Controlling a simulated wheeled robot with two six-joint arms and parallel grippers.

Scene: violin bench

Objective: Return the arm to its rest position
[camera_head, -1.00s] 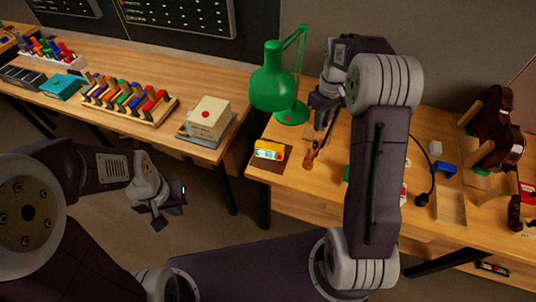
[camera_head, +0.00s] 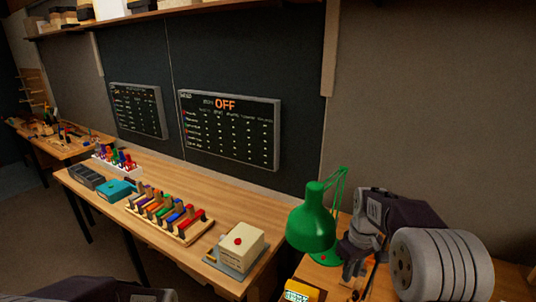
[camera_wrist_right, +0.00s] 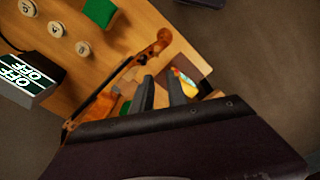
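My right arm reaches over the right-hand bench in the head view, its wrist beside the green lamp (camera_head: 313,225). My right gripper (camera_head: 352,268) points down there, partly hidden by its own wrist. In the right wrist view its two fingers (camera_wrist_right: 161,92) stand apart with a gap and nothing between them. A brown wooden violin-neck-like piece with a scroll (camera_wrist_right: 162,38) lies on the bench close beyond the fingers, apart from them as far as I can tell. Only a dark part of my left arm shows at the bottom left of the head view; its gripper is out of frame.
A yellow device (camera_head: 302,290) sits below the lamp. The left bench (camera_head: 215,202) holds a rack of coloured pieces (camera_head: 165,212) and a beige box with a red button (camera_head: 240,247). The right wrist view shows a display reading OFF (camera_wrist_right: 28,75) and a green block (camera_wrist_right: 99,12).

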